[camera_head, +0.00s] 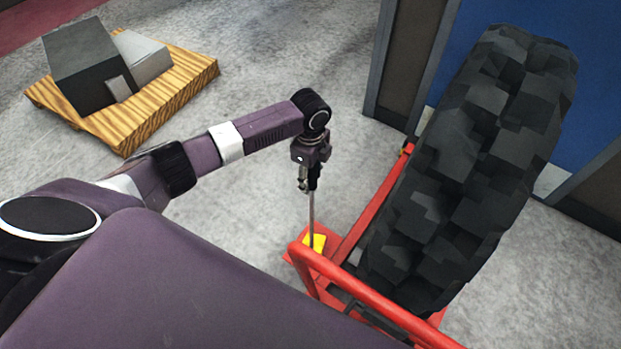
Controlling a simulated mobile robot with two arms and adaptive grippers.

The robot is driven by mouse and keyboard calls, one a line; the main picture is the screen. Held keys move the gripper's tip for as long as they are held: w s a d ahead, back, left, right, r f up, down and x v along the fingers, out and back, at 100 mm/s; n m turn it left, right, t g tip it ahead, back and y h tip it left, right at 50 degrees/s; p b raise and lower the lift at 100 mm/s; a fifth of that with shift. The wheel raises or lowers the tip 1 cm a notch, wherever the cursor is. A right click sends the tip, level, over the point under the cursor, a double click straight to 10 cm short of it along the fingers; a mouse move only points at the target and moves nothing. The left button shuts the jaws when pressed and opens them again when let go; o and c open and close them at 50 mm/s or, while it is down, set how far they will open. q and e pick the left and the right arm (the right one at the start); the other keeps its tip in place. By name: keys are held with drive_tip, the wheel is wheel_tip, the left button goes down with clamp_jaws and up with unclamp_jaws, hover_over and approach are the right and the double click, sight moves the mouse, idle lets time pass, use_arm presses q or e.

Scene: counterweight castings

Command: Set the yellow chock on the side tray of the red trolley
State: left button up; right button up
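The yellow chock (316,242) is small and partly hidden behind the trolley's red rail. It appears to rest on the red side tray (293,258) at the near left of the red trolley (372,207). A thin grey rod rises from the chock to my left gripper (309,188). The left gripper points down above the tray and looks shut on the top of this rod, though its fingers are small and dark. I cannot tell whether the chock's underside fully touches the tray. My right gripper is not in view.
A large black tyre (470,170) stands on the trolley, close right of my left gripper. A red tubular rail (365,293) crosses in front of the tray. A wooden pallet (190,85) with grey castings (90,65) lies at the upper left. Concrete floor between is clear.

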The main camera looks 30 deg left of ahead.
use_arm(q)
wheel_tip(320, 180, up, 12)
drive_tip(key=shift+s+f+b, duration=0.15)
drive_tip(key=shift+f+b, duration=0.1)
drive_tip(key=shift+b, duration=0.35)
